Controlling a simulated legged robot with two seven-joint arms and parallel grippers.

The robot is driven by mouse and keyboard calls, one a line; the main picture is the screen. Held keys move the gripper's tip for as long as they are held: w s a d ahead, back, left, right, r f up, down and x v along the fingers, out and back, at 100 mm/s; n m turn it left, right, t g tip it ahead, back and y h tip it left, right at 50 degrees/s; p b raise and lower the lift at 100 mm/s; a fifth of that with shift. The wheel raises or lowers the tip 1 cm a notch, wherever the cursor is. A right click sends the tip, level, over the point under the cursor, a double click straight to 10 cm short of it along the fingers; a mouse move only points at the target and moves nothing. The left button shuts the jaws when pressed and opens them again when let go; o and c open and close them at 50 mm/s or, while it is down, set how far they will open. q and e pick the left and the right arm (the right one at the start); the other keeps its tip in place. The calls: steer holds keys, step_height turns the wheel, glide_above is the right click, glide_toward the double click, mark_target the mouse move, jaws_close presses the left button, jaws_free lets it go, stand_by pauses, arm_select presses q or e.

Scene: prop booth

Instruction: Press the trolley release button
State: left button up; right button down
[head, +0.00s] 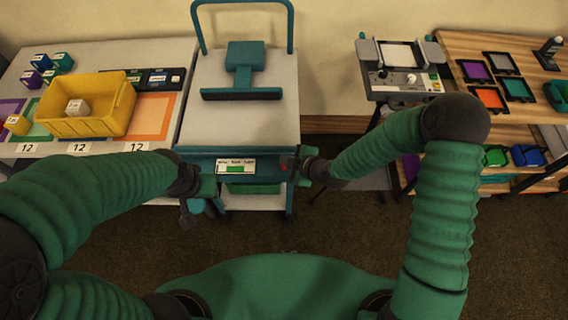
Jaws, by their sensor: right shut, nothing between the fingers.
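The trolley (190,110) stands in the middle, with a pale top and a teal frame and handle. Its dark front panel (205,163) carries a white label (236,166) with a green patch. A small red spot (284,162) at the panel's right end looks like the release button. My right gripper (298,165) is shut and empty, right beside the red spot; I cannot tell whether they touch. My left gripper (207,198) is at the trolley's lower left front corner, small and partly hidden, so its jaws cannot be made out.
A teal stand (243,75) is on the trolley top. The left table holds a yellow crate (108,118) and several small boxes. On the right are a grey bench (375,82) with a device and a wooden table (455,48) with colored trays. Dark carpet lies in front.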

stand_by(0.5)
steer(key=shift+f+b, duration=0.35)
steer(key=shift+f+b, duration=0.4)
steer(key=shift+f, duration=0.1)
stand_by(0.5)
steer(key=shift+r, duration=0.15)
steer(key=shift+r+p, duration=0.65)
steer(key=shift+r, duration=0.1)
step_height(320, 180, up, 5)
steer(key=p, duration=0.4)
steer(key=shift+r, duration=0.1)
